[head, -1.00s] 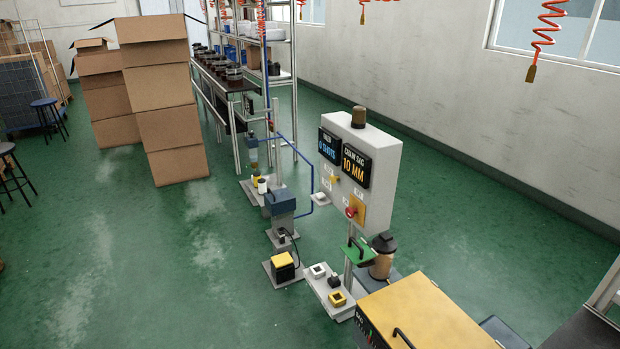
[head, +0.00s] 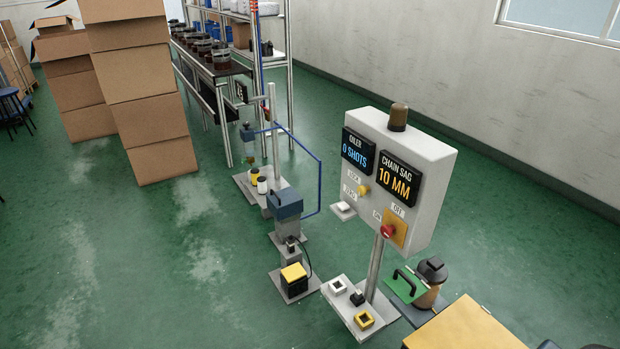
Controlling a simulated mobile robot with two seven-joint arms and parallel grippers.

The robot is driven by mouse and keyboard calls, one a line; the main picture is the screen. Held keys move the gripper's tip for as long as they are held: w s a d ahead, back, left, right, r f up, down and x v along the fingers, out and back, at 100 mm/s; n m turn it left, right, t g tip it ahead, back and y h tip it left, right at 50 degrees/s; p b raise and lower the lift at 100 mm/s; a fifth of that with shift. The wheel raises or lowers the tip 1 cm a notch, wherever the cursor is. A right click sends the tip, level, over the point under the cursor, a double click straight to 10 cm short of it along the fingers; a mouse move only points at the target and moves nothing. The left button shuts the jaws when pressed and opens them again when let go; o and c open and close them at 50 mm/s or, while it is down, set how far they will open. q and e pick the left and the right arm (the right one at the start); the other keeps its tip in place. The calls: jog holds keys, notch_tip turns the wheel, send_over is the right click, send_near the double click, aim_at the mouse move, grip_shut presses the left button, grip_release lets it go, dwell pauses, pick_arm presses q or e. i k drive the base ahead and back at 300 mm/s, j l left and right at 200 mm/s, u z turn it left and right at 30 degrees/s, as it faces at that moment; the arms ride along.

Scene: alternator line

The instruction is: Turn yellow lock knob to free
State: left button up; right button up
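A grey control box (head: 427,165) stands on a post at the right of the head view. A small yellow knob (head: 364,188) sits on its front face, below the displays, beside small white labels that are too small to read surely. Which way the knob points cannot be told. A red button (head: 387,231) on a yellow plate (head: 399,227) is lower right of the knob. The dark displays read "OILER 0 SHOTS" (head: 358,151) and "CHAIN SAG 10 MM" (head: 396,181). Neither of my grippers is in view.
A base plate (head: 345,303) with small blocks lies under the box. A yellow-topped block (head: 293,274) and a blue-grey unit (head: 285,204) stand left of it. A yellow cabinet (head: 465,325) is at lower right. Stacked cartons (head: 140,95) stand at left. The green floor between is clear.

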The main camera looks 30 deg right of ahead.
aim_at(362, 190)
jog(key=i, duration=0.7)
jog(key=i+j+z, duration=0.1)
jog(key=i, duration=0.55)
jog(key=i+j+z, duration=0.1)
jog(key=i+z, duration=0.35)
jog(key=i+j+z, duration=0.2)
jog(key=z, duration=0.3)
jog(key=i+j+z, duration=0.6)
jog(key=j+z, duration=0.3)
jog(key=i+j+z, duration=0.15)
jog(key=j+z, duration=0.35)
